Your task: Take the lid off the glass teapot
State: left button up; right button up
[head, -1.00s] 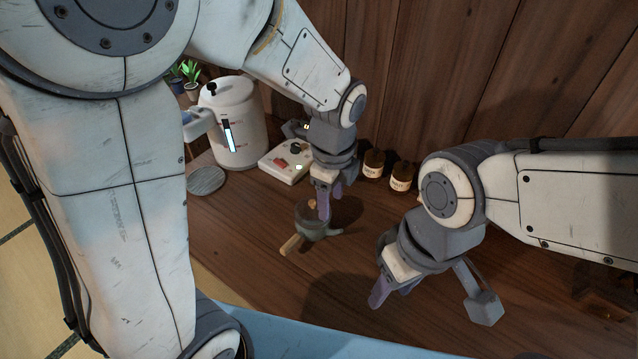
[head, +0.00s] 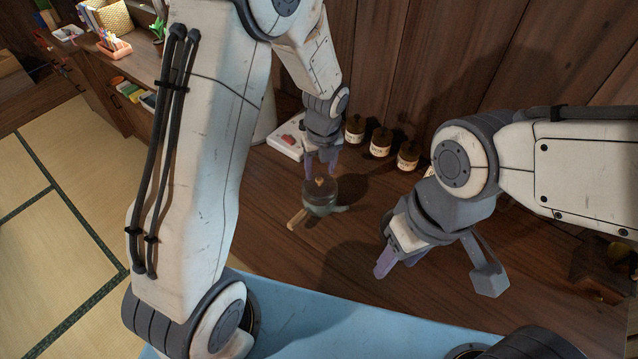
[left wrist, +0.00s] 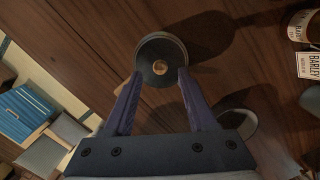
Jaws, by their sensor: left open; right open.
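The glass teapot (head: 323,203) stands on the wooden counter, its wooden handle (head: 298,220) pointing to the lower left. Its dark lid (left wrist: 152,52) with a light wooden knob (left wrist: 159,67) appears seated on top; the knob also shows in the head view (head: 319,181). My left gripper (head: 321,168) is open and empty, just above and behind the lid. In the left wrist view, its fingertips (left wrist: 160,76) are spread either side of the lid, with the knob between them. My right gripper (head: 392,260) is open and empty over the counter, right of the teapot.
Several labelled brown jars (head: 380,142) stand along the back wall. A white device (head: 287,138) sits behind the teapot to the left, partly hidden by my left arm. The counter (head: 325,255) in front of the teapot is clear.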

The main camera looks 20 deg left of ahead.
aim_at(320, 179)
pick_arm(q)
jog(key=shift+w+a+f, duration=0.1)
jog(key=shift+w+f, duration=0.1)
jog(key=shift+f, duration=1.7)
grip_shut()
